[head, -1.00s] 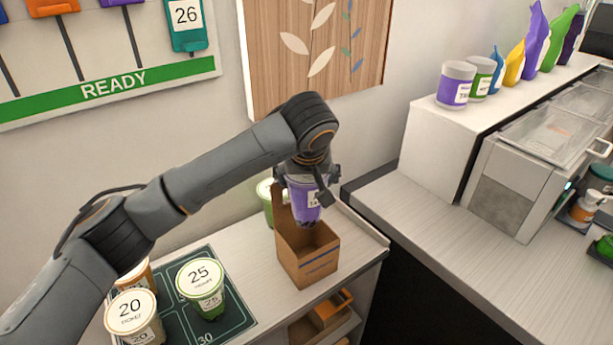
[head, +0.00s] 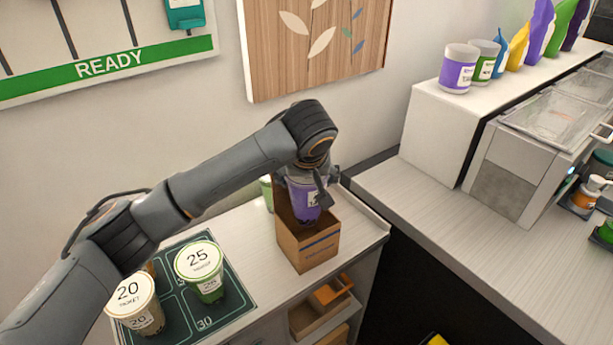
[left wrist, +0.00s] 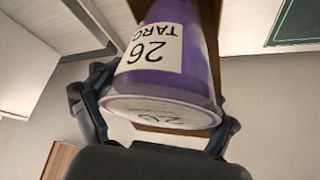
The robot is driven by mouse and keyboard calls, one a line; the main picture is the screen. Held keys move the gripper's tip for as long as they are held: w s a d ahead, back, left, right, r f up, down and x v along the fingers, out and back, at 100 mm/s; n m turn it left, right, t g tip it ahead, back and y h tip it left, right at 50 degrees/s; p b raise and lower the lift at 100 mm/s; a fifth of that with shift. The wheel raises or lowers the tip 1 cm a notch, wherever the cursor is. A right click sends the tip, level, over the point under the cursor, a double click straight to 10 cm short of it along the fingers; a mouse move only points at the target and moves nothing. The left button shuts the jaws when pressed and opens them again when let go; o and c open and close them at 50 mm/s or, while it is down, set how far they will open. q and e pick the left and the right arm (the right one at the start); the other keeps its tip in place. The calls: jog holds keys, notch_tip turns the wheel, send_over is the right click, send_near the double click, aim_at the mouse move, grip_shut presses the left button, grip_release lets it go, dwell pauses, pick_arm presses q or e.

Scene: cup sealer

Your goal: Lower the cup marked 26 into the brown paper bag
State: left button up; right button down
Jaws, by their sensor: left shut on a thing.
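The purple cup marked 26 (head: 304,196) is held by my left gripper (head: 312,184) above the brown paper bag, its lower end at the bag's opening. In the left wrist view the cup (left wrist: 170,75) shows its "26 TARO" label, and the fingers of my left gripper (left wrist: 158,120) close on both sides near its lid. The brown paper bag (head: 308,247) stands open and upright on the counter; its edge also shows behind the cup in the left wrist view (left wrist: 208,22). The bag's inside is mostly hidden by the cup. My right gripper is not in view.
Cups marked 20 (head: 135,302) and 25 (head: 203,272) stand on a dark green mat (head: 238,297) left of the bag. A green cup (head: 266,192) stands partly hidden behind the bag. The counter's right edge is close to the bag.

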aim_at(307, 207)
pick_arm(q)
jog(key=shift+f+b, duration=0.9)
jog(key=shift+f, duration=2.05)
jog(key=shift+f, duration=0.9)
jog(key=o, duration=1.4)
jog(key=shift+o, duration=0.6)
jog(key=shift+f+b, duration=0.1)
jog(key=shift+b, duration=0.2)
jog(key=shift+s, duration=0.1)
